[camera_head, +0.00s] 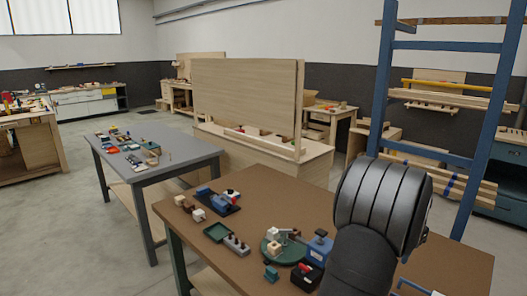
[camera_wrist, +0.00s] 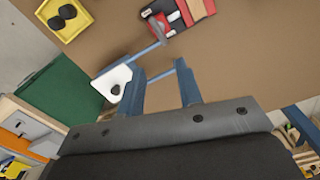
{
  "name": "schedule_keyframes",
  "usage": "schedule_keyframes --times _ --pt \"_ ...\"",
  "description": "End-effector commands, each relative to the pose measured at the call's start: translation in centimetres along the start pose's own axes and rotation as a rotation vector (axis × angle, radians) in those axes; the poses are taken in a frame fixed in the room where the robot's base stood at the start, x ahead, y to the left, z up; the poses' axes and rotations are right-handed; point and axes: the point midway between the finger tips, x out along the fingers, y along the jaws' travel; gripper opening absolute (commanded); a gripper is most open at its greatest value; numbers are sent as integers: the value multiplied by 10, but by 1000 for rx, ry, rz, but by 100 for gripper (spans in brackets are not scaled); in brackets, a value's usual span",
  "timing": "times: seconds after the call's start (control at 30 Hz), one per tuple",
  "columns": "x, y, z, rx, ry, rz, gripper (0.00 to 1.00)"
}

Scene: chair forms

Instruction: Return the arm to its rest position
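My gripper (camera_wrist: 160,76) shows in the wrist view, its two blue-grey fingers apart over the brown bench top (camera_wrist: 232,72). No held object shows between them. A white piece with a dark knob (camera_wrist: 113,83) lies just left of the left finger. In the head view my dark arm rises at the right over the brown bench (camera_head: 335,205), and my gripper is not visible there.
In the head view, small fixtures and a green round plate (camera_head: 283,252) stand on the brown bench. A blue rack (camera_head: 378,85) rises behind my arm. A grey table (camera_head: 178,150) stands left. The wrist view shows a yellow tray (camera_wrist: 62,17) and red blocks (camera_wrist: 180,14).

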Motion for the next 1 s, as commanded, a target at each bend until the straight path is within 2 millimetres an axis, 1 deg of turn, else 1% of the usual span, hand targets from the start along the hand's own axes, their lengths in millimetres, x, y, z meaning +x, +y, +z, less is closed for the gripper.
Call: schedule_keyframes --times 0.03,0.1,0.6,0.7,0.9,1.0 --pt "10 0 0 38 -3 1 33" --pt "22 0 -1 95 -3 2 33" --pt "106 0 1 500 -2 2 33" --pt "118 1 2 567 -1 1 33" --pt "137 2 5 654 -3 3 33" --pt "134 2 6 634 -5 4 33"
